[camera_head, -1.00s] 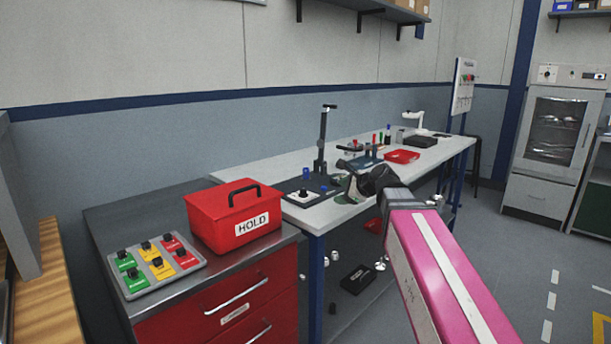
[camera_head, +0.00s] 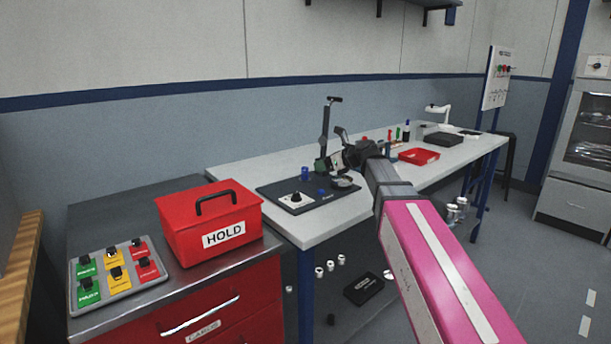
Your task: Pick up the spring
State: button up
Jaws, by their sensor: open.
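I cannot make out a spring for certain; anything that small on the bench is too fine to tell or hidden behind my gripper. My gripper (camera_head: 332,161) is open, at the end of my pink and grey arm. It is over the white workbench (camera_head: 352,206), by the upright post of a dark fixture plate (camera_head: 270,195). A small round metallic part (camera_head: 343,182) shows just below the gripper, and I cannot tell what it is.
A red HOLD box (camera_head: 180,240) and a panel of coloured switches (camera_head: 117,272) stand on the near cabinet. A red tray (camera_head: 418,157) and a dark case (camera_head: 443,139) are farther right on the bench. The tall post (camera_head: 326,125) rises close to my gripper.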

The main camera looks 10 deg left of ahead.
aim_at(304, 168)
jog(key=x, duration=0.5)
jog(key=shift+f, duration=0.1)
jog(key=shift+f+x, duration=0.15)
jog(key=shift+x, duration=1.2)
jog(key=shift+f+x, duration=0.15)
jog(key=shift+x, duration=1.15)
jog(key=shift+d, duration=0.2)
jog(key=c, duration=1.1)
jog(key=shift+w, duration=0.1)
